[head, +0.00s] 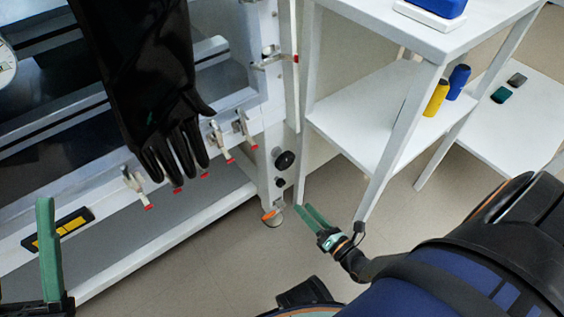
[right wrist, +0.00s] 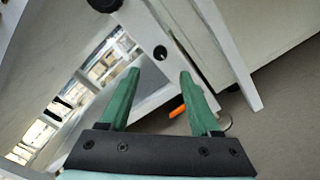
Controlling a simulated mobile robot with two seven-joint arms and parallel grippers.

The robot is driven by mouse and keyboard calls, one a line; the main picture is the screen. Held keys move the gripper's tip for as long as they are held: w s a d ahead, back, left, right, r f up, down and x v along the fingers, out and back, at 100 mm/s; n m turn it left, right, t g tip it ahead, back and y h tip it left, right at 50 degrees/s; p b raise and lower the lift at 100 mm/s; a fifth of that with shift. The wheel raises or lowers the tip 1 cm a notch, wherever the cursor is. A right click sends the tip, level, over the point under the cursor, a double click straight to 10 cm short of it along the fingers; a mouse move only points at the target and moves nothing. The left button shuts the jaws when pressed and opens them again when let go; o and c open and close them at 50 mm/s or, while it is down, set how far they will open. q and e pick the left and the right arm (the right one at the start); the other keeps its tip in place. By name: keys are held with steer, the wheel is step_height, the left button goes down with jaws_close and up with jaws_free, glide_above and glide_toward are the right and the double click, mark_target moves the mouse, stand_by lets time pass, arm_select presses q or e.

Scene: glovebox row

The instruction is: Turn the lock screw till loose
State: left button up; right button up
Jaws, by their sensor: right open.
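The lock screw is not clearly told apart. On the white end post of the glovebox row are a large black knob (head: 284,159), a smaller black knob (head: 280,182) below it, and an orange part (head: 269,215) by the foot. In the right wrist view the small knob (right wrist: 160,52) lies just beyond the fingertips, and the orange part (right wrist: 178,111) shows between the fingers. My right gripper (head: 304,210) is open and empty, right of the post's foot and apart from it. My left gripper (head: 46,250) is partly in view at the left edge; its opening is unclear.
A black glove (head: 140,80) hangs in front of the glovebox, above several red-tipped clamps. A white shelf (head: 355,115) stands right of the post, with yellow (head: 436,97) and blue (head: 458,82) cylinders. Floor is clear between post and shelf leg.

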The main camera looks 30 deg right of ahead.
mark_target(283, 185)
steer(key=w, duration=0.3)
steer(key=w+b, duration=0.1)
steer(key=w, duration=0.6)
steer(key=shift+w+a+b, duration=0.25)
steer(key=shift+a+b, duration=0.15)
jaws_close()
